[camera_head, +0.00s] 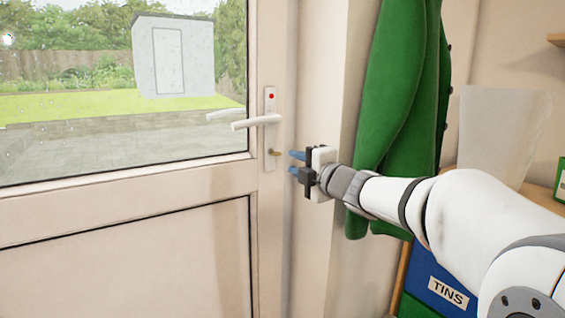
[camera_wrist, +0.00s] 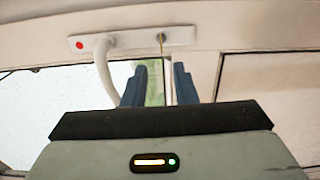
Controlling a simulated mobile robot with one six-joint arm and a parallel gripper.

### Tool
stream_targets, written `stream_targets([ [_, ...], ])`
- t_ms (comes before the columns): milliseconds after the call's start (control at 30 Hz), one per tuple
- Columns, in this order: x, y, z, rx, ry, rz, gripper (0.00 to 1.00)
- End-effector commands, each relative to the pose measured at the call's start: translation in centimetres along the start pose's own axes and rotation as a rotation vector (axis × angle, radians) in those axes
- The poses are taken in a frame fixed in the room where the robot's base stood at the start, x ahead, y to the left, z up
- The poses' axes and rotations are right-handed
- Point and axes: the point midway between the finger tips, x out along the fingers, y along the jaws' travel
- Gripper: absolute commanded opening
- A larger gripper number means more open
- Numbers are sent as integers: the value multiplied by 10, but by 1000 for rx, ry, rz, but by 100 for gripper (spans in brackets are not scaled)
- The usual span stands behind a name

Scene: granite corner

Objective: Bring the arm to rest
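My gripper (camera_head: 292,162) is in front of the door's edge, just right of the lock plate. Its two blue fingers stand apart with nothing seen between them. In the wrist view my gripper (camera_wrist: 159,82) also shows its fingers spread, with a gap between the tips. My white arm comes in from the lower right. The white door (camera_head: 120,215) has a lever handle (camera_head: 256,122) and a small brass-coloured key or knob (camera_head: 274,153) below it. The handle also shows in the wrist view (camera_wrist: 104,70), left of the fingers. Whether the fingers touch the door cannot be told.
A green coat (camera_head: 400,90) hangs just behind my arm. A blue box labelled TINS (camera_head: 440,280) is below the arm, and a green box (camera_head: 560,180) is at the right edge. A shed and lawn show through the door's glass.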

Motion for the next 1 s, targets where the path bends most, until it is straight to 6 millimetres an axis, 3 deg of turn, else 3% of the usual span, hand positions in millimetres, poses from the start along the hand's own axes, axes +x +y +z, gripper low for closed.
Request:
stream_targets([
  [267,1,3,-4,7,-2,-3,25],
  [467,-17,28,16,133,-134,-41,25],
  [700,-77,51,53,481,-471,-149,25],
  [867,-128,49,57,736,-702,-234,25],
  [1000,-182,53,53,964,-894,-315,25],
])
